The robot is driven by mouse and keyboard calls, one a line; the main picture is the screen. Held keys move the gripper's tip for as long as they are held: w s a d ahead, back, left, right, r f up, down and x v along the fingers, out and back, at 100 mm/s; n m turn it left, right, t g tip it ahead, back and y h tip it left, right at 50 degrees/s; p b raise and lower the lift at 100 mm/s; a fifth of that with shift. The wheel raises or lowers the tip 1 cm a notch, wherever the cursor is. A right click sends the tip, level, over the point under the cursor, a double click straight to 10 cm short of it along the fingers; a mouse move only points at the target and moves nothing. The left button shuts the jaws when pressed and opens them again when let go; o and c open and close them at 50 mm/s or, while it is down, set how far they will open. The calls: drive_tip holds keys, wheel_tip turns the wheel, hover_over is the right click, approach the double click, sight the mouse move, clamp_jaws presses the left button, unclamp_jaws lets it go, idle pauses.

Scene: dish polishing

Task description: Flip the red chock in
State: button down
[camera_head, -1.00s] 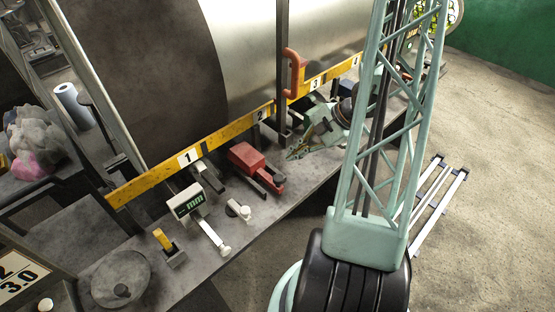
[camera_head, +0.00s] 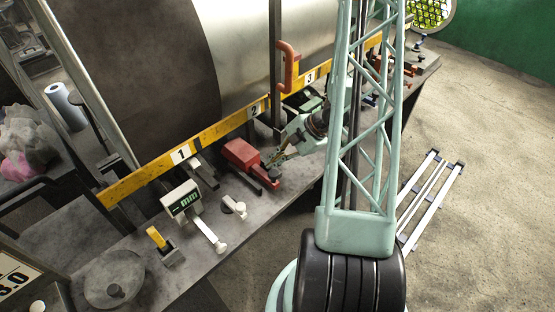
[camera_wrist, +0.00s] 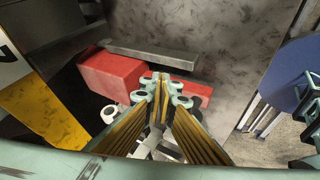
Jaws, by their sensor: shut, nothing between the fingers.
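The red chock (camera_head: 240,153) sits on the grey bench beside the drum, below the yellow strip near label 2. Its narrower red arm (camera_head: 263,173) points toward the bench's front edge and has a dark end. In the wrist view, the red block (camera_wrist: 112,76) is left of the fingers and the red arm (camera_wrist: 194,91) runs behind them. My gripper (camera_head: 269,164) is shut and empty, with its tips close to the red arm. The wrist view shows my gripper (camera_wrist: 163,84) in front of the arm; I cannot tell whether they touch.
The yellow strip (camera_head: 215,132) and the steel drum (camera_head: 240,50) border the bench at the back. A red curved handle (camera_head: 288,65) rises behind.

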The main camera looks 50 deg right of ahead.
sight(250, 146)
drive_tip(key=shift+w, duration=0.5)
drive_tip(key=shift+w+d, duration=0.15)
drive_tip(key=shift+w, duration=1.4)
drive_tip(key=shift+w+p, duration=0.45)
drive_tip(key=shift+p, duration=0.05)
drive_tip(key=shift+w+d+p, duration=0.2)
drive_tip(key=shift+w+p, duration=0.7)
drive_tip(key=shift+w, duration=1.05)
drive_tip(key=shift+w+d+p, duration=0.2)
drive_tip(key=shift+w+p, duration=0.65)
drive_tip(key=shift+w, duration=1.05)
